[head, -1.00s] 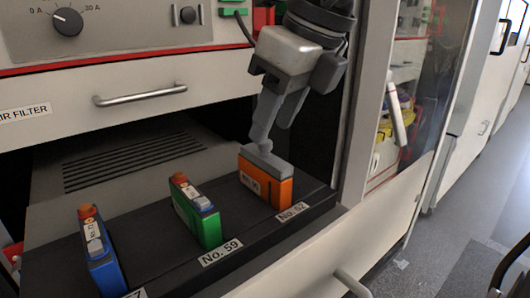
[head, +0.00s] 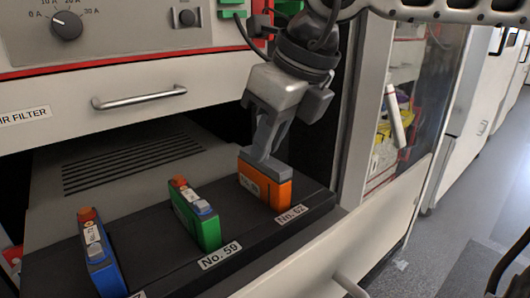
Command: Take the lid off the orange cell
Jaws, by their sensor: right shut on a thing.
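The orange cell (head: 266,190) stands in the black rack at the place labelled No. 62. A grey lid (head: 266,165) covers its top. My right gripper (head: 265,150) comes down from above, and its fingers are shut on the lid. The lid still sits on the cell, or so close that I see no gap. The cell's terminals are hidden under the lid. My left gripper is not in view.
A green cell (head: 207,226) and a blue cell (head: 99,262) stand uncovered in the black rack (head: 160,259), left of the orange one. A drawer front with a metal handle (head: 139,97) overhangs behind. A glass-doored cabinet (head: 408,100) is at the right.

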